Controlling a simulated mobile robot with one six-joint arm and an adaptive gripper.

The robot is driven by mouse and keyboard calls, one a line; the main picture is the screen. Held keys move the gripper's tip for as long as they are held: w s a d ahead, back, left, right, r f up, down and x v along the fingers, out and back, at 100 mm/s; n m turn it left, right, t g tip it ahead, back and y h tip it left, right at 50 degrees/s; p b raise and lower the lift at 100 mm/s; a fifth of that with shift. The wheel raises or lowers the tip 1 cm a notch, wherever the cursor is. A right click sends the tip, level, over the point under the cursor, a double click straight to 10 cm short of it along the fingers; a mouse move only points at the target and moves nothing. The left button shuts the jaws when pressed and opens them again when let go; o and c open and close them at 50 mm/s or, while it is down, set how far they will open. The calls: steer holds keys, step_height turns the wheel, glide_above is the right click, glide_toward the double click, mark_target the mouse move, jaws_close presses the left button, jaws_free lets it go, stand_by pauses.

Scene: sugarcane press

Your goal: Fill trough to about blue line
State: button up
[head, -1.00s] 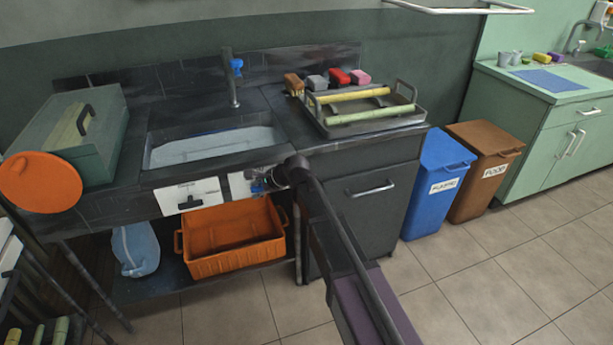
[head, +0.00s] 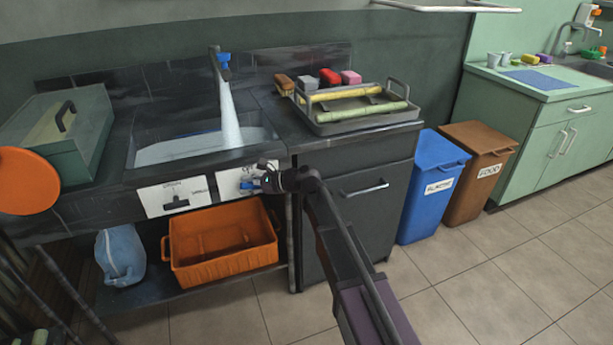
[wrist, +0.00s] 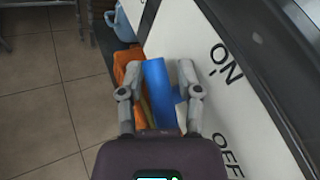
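The trough (head: 150,128) is sunk in the dark counter. A broad white stream (head: 229,115) runs from the blue-handled tap (head: 219,65) into the pale water (head: 180,150) in it. My gripper (head: 262,183) is at the front panel, at the blue valve handle. In the wrist view, the blue handle (wrist: 160,90) lies tilted between the two fingers (wrist: 158,72), beside the ON and OFF lettering. The fingers stand apart, with a small gap at the right fingertip.
A second white panel (head: 173,196) with a dark handle is to the left. An orange crate (head: 222,262) and a blue jug (head: 121,256) stand on the shelf below. A metal tray (head: 360,125) with cane is right of the trough. Blue (head: 430,200) and brown bins (head: 475,180) stand beyond.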

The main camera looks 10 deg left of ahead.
steer(key=shift+w+d+m+y+b, duration=0.15)
steer(key=shift+m+y+b, duration=0.25)
steer(key=shift+y+b, duration=0.5)
steer(key=shift+d+m+y+b, duration=0.1)
steer(key=shift+m+y+b, duration=0.35)
steer(key=shift+b, duration=0.7)
steer(key=d, duration=1.4)
step_height(320, 180, up, 5)
steer(key=w+d+n+g+h+p, duration=0.1)
steer(key=n+h+p, duration=0.6)
steer(key=n+p, duration=0.9)
steer(key=shift+w+d+n, duration=0.85)
steer(key=shift+n, duration=0.8)
steer(key=shift+h, duration=0.25)
steer(key=shift+o, duration=0.2)
